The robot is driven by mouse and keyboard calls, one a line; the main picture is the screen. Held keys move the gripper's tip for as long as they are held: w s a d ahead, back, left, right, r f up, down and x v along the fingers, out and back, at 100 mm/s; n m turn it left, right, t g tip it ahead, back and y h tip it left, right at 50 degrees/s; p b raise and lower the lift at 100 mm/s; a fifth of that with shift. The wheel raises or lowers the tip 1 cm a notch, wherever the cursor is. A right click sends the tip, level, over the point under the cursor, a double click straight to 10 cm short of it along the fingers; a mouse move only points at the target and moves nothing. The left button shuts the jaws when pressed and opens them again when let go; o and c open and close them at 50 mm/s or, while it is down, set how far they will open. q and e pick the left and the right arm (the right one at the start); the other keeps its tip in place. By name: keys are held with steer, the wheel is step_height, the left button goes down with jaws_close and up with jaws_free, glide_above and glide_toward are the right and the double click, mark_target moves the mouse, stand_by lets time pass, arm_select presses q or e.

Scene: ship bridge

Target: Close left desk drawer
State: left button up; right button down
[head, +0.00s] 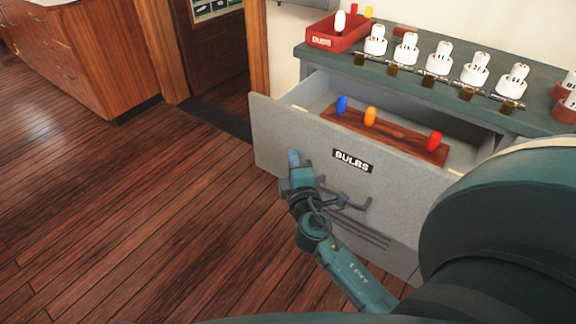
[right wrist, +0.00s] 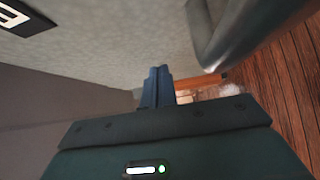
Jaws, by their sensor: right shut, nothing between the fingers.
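The grey desk drawer (head: 290,139), labelled BULBS, is pulled out from under the dark desk top (head: 470,80). A wooden rack (head: 395,132) inside holds a blue, an orange and a red bulb. The drawer's handle (head: 345,195) is on its front, below the label. My right gripper (head: 293,158) is shut and empty, in front of the drawer front's left half, left of the handle. In the right wrist view its blue fingers (right wrist: 158,86) are together beside the drawer front (right wrist: 110,50), with the handle (right wrist: 225,35) at upper right. Contact cannot be told. My left gripper is not in view.
A red bulb box (head: 335,37) and several white numbered lamp holders (head: 438,60) stand on the desk top. A doorway (head: 215,60) and wooden cabinets (head: 85,50) are at the left. The wooden floor (head: 130,200) left of the drawer is clear.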

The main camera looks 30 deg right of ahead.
mark_target(340, 114)
steer(key=w+d, duration=0.2)
steer(key=d, duration=0.4)
steer(key=w+d+b, duration=0.1)
steer(key=w+d, duration=0.2)
steer(key=d, duration=0.3)
steer(key=w+d+b, duration=0.1)
steer(key=w+d, duration=0.2)
steer(key=d, duration=0.4)
steer(key=shift+d, duration=0.1)
steer(key=shift+w+d, duration=0.1)
steer(key=shift+d, duration=0.4)
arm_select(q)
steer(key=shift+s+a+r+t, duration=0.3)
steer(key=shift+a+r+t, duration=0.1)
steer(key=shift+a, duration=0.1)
arm_select(e)
steer(key=shift+d+r, duration=0.15)
steer(key=shift+r, duration=0.05)
